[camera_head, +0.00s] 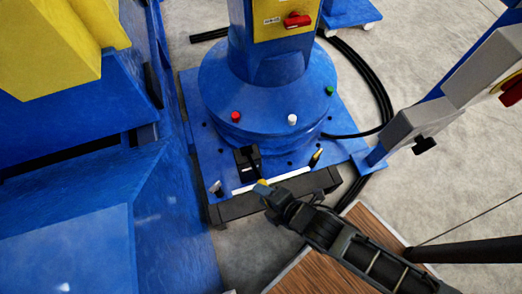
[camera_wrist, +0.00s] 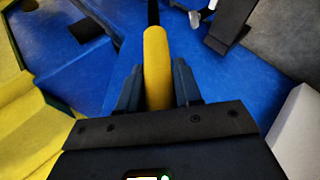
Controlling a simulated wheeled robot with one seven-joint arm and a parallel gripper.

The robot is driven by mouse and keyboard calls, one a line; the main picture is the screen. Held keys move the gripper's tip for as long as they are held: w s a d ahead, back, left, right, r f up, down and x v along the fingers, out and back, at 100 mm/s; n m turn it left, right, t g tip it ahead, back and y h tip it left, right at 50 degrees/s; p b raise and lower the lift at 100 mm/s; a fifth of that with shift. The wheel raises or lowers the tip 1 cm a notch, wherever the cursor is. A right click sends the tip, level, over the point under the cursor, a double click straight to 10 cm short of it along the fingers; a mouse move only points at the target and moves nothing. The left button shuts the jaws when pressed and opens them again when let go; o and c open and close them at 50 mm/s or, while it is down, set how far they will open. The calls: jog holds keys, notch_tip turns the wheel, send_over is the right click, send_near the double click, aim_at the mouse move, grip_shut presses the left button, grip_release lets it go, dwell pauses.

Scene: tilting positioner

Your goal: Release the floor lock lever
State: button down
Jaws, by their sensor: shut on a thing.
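The floor lock lever has a yellow grip and a thin dark rod. In the head view the tip of its yellow grip (camera_head: 262,183) shows at the end of my gripper (camera_head: 268,190), and the rod runs up and left to a black block (camera_head: 248,162) on the blue base plate. In the wrist view the yellow grip (camera_wrist: 157,60) lies lengthwise between my two dark fingers, and my gripper (camera_wrist: 157,82) is shut on it. The grip's near end is hidden by my gripper's body. The rod's far end leaves the wrist view at the top.
The blue round pedestal (camera_head: 265,95) stands behind, with red, white and green knobs. A white bar (camera_head: 270,181) runs along the plate's front edge, with a small black-and-yellow piece (camera_head: 316,157) near its right end. Blue machine panels (camera_head: 80,220) fill the left. Grey floor lies right.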

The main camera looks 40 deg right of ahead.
jog(key=shift+s+a+f+t+b, duration=0.2)
jog(key=shift+s+f+b, duration=0.2)
jog(key=shift+f, duration=0.15)
jog(key=shift+s+a+f+t+b, duration=0.1)
jog(key=shift+s+f+t+b, duration=0.1)
jog(key=shift+s+f+b, duration=0.25)
jog(key=shift+f, duration=0.2)
jog(key=c, duration=0.8)
grip_release()
jog(key=shift+w, duration=0.1)
jog(key=shift+c, duration=0.2)
jog(key=shift+r, duration=0.15)
jog(key=p+v, duration=0.1)
jog(key=v, duration=0.6)
jog(key=shift+s+p, duration=0.3)
jog(key=shift+p, duration=0.05)
jog(key=shift+r, duration=0.1)
